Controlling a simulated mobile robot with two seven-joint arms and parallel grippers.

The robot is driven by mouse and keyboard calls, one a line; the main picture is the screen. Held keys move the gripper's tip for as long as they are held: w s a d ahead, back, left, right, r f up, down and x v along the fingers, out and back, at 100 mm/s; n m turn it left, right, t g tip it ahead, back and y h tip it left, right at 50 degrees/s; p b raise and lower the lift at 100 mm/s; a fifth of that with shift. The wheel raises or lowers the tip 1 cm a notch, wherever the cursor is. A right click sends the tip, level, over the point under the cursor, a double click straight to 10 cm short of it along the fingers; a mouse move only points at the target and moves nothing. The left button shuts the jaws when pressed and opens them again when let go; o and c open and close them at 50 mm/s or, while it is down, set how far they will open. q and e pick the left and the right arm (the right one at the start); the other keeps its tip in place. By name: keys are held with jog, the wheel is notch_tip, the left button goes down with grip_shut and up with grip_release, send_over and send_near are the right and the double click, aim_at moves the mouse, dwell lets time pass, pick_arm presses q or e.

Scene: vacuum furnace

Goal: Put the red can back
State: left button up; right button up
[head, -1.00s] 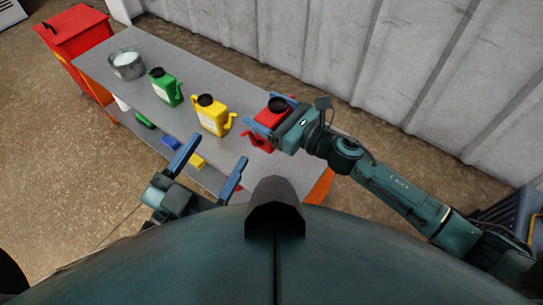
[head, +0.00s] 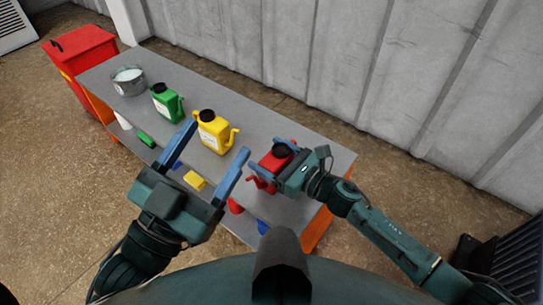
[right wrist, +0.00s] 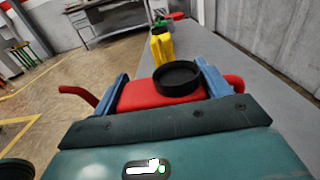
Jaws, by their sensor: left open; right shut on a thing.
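The red can (head: 271,163) has a black cap and is at the right part of the grey table in the head view. My right gripper (head: 283,165) is shut on it, with blue fingers on both sides. In the right wrist view the red can (right wrist: 140,92) sits between the fingers, its black cap facing up. Whether its base touches the table is hidden. My left gripper (head: 210,158) is open and empty, in front of the yellow can (head: 213,133), its fingers spread at the table's front edge.
The grey table (head: 318,150) also bears a green can (head: 166,103) and a metal pot (head: 128,82) to the left. Small coloured blocks, one yellow (head: 195,181), show below its front edge. A red bin (head: 80,55) stands at the far left end. A corrugated wall (head: 300,50) runs behind.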

jog(key=shift+f, duration=0.15)
pick_arm(q)
jog(key=shift+w+r, duration=0.1)
jog(key=shift+r, duration=0.15)
pick_arm(e)
jog(key=o, duration=1.2)
jog(key=shift+r, duration=0.25)
jog(key=p+v, duration=0.2)
jog(key=v, duration=0.9)
jog(key=shift+s+d+f, duration=0.1)
jog(key=shift+s+d, duration=0.05)
jog(key=shift+d, duration=0.1)
jog(key=shift+s+d, duration=0.15)
pick_arm(q)
jog(key=f+n+y, duration=0.1)
jog(key=s+f+n+g+y, duration=0.1)
jog(key=f, duration=0.1)
jog(key=shift+d+f, duration=0.15)
jog(key=shift+d, duration=0.05)
